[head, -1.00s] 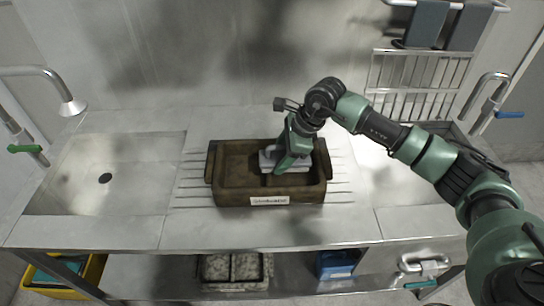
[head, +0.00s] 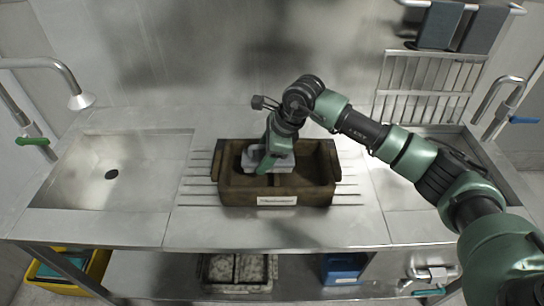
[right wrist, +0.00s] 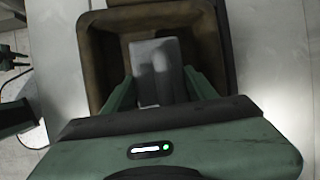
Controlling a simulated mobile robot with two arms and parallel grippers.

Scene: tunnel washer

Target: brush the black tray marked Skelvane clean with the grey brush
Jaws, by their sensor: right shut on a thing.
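The tray (head: 228,190) sits on the ribbed middle of the steel counter. It looks brown and grimy rather than black, with a divider inside and a white front label whose print is too small to read. It also shows in the right wrist view (right wrist: 97,60). My right gripper (head: 266,163) reaches down into the tray and is shut on the grey brush (head: 283,162). The brush is in the left part of the tray; its underside is hidden. In the right wrist view the brush (right wrist: 158,70) lies between my two green fingers. My left gripper is not in view.
A sink (head: 110,170) with a green-handled tap is at the left, another basin behind my right arm. A rack (head: 425,85) with grey cloths (head: 438,25) above stands at the back right. A speckled tray (head: 238,270), blue box (head: 343,268) and yellow crate (head: 70,275) are below.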

